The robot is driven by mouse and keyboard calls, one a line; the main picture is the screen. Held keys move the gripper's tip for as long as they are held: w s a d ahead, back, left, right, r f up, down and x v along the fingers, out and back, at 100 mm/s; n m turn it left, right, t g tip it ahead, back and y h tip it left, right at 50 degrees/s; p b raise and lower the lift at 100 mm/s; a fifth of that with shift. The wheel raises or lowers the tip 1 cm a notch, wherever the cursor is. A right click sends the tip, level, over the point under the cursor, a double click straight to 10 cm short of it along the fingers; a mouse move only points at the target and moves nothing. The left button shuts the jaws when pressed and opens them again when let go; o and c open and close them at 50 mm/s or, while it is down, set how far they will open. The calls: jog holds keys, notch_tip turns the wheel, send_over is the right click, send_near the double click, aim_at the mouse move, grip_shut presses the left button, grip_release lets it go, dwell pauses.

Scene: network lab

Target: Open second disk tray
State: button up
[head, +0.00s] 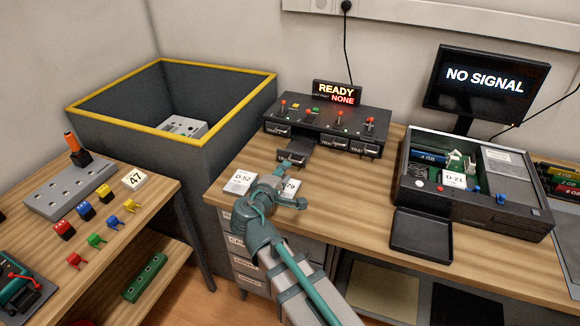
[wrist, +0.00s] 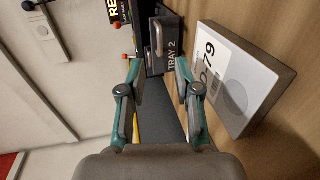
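The black disk unit (head: 330,124) stands at the back of the desk with several labelled trays along its front. One tray (head: 293,156) sticks out towards me, its dark top showing behind its front. In the wrist view a tray front marked TRAY 2 (wrist: 172,48), with a grey handle (wrist: 158,38), lies just beyond my fingertips. My gripper (head: 287,200) is in front of the extended tray, above the desk. In the wrist view my gripper (wrist: 159,68) has its fingers apart, with no object held between them.
Disk D-79 (wrist: 232,80) lies close beside my gripper; disk D-52 (head: 240,183) lies to its left. A sign (head: 337,93) reads READY and NONE. An open case (head: 473,208) and black tray (head: 421,234) are right. A yellow-rimmed bin (head: 215,155) stands left.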

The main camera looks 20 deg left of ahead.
jog(key=shift+v, duration=2.4)
